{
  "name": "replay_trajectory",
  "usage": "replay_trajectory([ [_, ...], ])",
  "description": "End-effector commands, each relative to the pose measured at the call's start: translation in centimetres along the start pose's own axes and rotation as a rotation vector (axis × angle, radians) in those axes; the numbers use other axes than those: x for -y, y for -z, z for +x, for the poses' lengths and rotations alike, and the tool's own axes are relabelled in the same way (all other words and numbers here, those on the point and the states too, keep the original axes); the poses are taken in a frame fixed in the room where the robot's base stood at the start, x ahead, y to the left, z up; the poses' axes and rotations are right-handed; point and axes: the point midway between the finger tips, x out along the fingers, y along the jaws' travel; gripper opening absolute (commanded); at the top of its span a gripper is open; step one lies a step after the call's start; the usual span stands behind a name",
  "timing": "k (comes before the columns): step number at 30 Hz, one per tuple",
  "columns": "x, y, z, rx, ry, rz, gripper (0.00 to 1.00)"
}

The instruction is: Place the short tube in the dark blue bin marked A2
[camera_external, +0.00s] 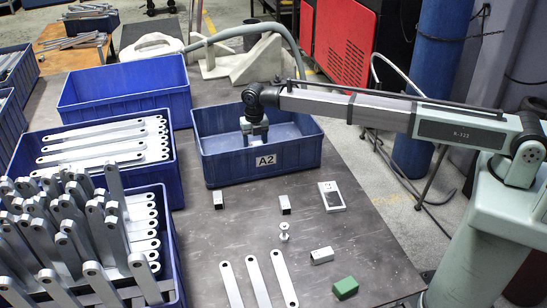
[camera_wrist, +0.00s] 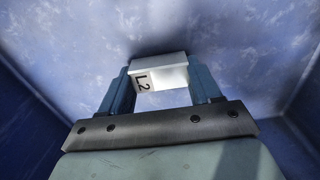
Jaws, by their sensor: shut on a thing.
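The dark blue bin (camera_external: 222,172) with a white A2 label stands in the middle of the table. My gripper (camera_external: 254,134) is inside it, pointing down towards the back part. I cannot tell whether the tube touches the floor. In the external view the tube is mostly hidden by the fingers and too small to make out.
Blue bins of brackets (camera_external: 172,190) stand left; an empty one (camera_external: 125,97) is behind.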

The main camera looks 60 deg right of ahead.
Motion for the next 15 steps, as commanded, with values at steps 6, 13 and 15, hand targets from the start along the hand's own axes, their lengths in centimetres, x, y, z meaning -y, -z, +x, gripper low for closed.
replay_trajectory([
  [6,-0.01,-0.01,0.19,0.0,-0.001,0.0,0.32],
  [13,-0.01,-0.01,0.47,0.0,-0.001,0.0,0.65],
  [15,-0.01,-0.01,0.46,0.0,-0.001,0.0,0.72],
])
